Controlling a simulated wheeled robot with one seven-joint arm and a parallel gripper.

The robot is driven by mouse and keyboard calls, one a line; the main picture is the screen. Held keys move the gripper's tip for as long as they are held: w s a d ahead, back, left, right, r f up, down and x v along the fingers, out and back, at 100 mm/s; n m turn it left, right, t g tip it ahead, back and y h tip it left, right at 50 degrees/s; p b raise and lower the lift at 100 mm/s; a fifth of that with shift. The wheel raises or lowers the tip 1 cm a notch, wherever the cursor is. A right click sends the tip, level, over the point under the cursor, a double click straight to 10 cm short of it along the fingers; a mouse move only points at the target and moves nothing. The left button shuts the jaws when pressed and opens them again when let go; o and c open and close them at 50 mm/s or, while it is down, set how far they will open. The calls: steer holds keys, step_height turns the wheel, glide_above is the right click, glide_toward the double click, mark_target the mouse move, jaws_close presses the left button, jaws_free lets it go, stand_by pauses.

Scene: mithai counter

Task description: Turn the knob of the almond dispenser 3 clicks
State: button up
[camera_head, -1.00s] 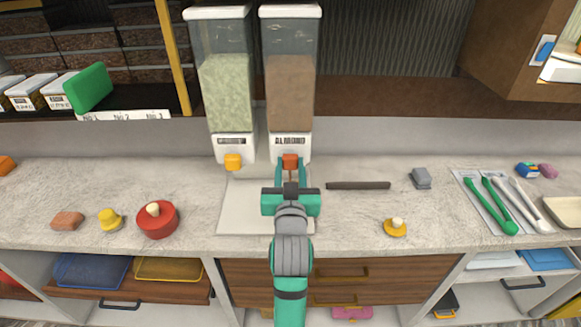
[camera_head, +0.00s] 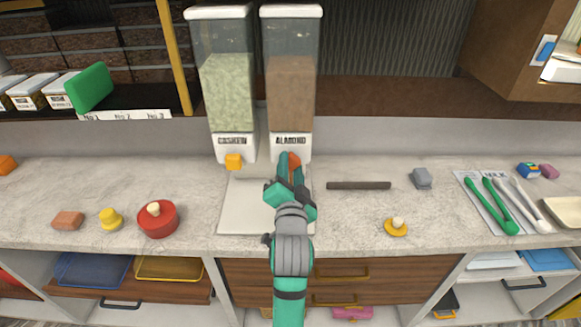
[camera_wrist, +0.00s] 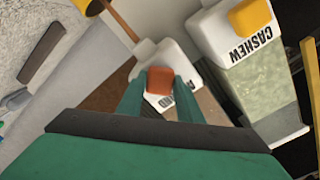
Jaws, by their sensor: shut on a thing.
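The almond dispenser (camera_head: 290,85) stands at the back of the counter, filled with brown contents, with its label on the white base. Its orange-red knob (camera_head: 294,160) sits below the label, partly hidden by my gripper in the head view. My gripper (camera_head: 289,168) reaches it from the front and is rolled to a slant. In the wrist view the knob (camera_wrist: 160,80) lies between the two green fingertips, which are shut on it. The dispenser's label shows partly behind it.
The cashew dispenser (camera_head: 227,85) with a yellow knob (camera_head: 233,162) stands close on the left. A white tray (camera_head: 240,215) lies beneath. A dark bar (camera_head: 358,185) lies to the right, and a red round pot (camera_head: 157,218) stands left. The counter front right of centre is mostly clear.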

steer(key=m, duration=0.4)
steer(key=shift+m, duration=0.3)
steer(key=shift+f+m, duration=0.1)
steer(key=shift+m, duration=1.8)
steer(key=shift+d, duration=0.1)
steer(key=o, duration=1.1)
